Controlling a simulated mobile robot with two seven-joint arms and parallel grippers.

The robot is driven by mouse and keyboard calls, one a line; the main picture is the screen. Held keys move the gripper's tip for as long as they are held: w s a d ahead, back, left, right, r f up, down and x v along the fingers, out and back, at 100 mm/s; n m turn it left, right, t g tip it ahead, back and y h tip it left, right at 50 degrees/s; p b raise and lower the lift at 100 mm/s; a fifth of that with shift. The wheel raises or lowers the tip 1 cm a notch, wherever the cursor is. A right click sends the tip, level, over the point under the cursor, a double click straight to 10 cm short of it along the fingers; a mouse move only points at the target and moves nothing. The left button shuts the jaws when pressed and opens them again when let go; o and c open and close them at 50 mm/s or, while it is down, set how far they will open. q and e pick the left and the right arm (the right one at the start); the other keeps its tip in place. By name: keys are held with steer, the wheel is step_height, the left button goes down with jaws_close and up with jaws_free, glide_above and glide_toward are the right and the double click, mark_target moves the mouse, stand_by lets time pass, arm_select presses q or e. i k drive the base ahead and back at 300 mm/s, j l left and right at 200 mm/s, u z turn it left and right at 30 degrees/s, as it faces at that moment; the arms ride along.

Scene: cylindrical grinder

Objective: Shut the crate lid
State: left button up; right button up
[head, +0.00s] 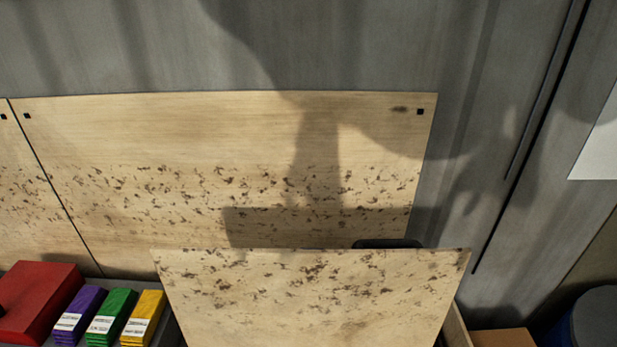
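The crate lid (310,285), a light wooden panel with dark brown specks, stands raised at the bottom middle of the head view. A dark rounded piece (388,243) shows just above its top edge; I cannot tell if it is fixed to the lid. A narrow strip of pale wood, seemingly the crate's side (457,328), shows at the lid's lower right. The rest of the crate is hidden behind the lid or below the picture. Neither of my grippers is in view.
A speckled wooden panel (200,140) covers the grey wall behind the lid. A red box (38,300) and purple (78,312), green (112,312) and yellow (145,314) stacks are at lower left. A brown box (503,339) and dark blue drum (597,315) are at lower right.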

mark_target(396, 292)
steer(key=k, duration=0.6)
steer(key=i+l+u, duration=0.15)
steer(key=u, duration=0.2)
steer(key=i+l+u, duration=0.1)
steer(key=u, duration=0.25)
steer(key=l+u, duration=0.35)
steer(key=i+j, duration=0.05)
